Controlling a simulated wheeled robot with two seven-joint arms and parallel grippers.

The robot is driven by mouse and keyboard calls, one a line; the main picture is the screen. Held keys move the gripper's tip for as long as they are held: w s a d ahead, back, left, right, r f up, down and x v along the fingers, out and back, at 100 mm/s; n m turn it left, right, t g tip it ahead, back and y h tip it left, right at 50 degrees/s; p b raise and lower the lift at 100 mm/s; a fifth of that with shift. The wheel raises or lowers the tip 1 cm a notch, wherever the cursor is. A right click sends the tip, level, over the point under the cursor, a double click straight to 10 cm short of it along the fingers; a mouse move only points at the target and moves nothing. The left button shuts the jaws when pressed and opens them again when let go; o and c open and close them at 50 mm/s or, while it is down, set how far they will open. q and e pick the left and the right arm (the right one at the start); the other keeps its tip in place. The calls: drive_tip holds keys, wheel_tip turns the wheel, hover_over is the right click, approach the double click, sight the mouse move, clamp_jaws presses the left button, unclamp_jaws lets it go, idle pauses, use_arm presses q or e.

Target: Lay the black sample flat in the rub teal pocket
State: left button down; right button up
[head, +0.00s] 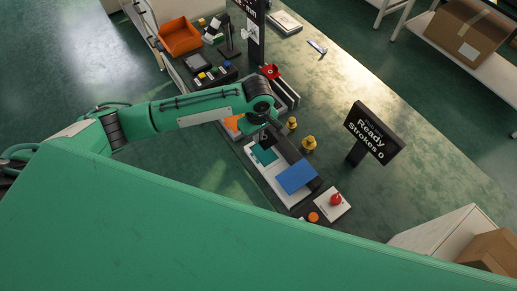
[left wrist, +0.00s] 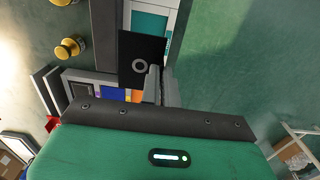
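The black sample (left wrist: 141,58), a dark square with a grey ring mark, is at the fingertips of my left gripper (left wrist: 157,84) in the left wrist view. The gripper looks shut on its edge. In the head view the left gripper (head: 264,127) holds the sample (head: 267,138) above the pale fixture. The teal pocket (head: 264,155) lies just below the sample there. In the left wrist view the teal pocket (left wrist: 150,22) is partly hidden behind the sample. I cannot tell the exact gap between them. My right gripper is not in view.
A blue slab (head: 296,177) covers the fixture's near end. Two yellow knobs (head: 308,144) stand beside it. A sign reading Ready, Strokes 0 (head: 372,133) stands to the right. A red button (head: 336,200) is at the near end, an orange bin (head: 179,37) at the far left.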

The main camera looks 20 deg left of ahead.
sight(258, 157)
use_arm(q)
wheel_tip(258, 157, down, 10)
drive_tip(key=shift+f+p, duration=0.25)
drive_tip(key=shift+p, duration=0.5)
drive_tip(key=c, duration=1.6)
unclamp_jaws()
drive_tip(key=shift+f, duration=0.1)
drive_tip(key=shift+c, duration=0.2)
wheel_tip(258, 157, up, 11)
drive_tip(key=b, duration=0.2)
drive_tip(key=shift+b, duration=0.35)
drive_tip(key=shift+r, duration=0.65)
drive_tip(key=shift+d, duration=0.1)
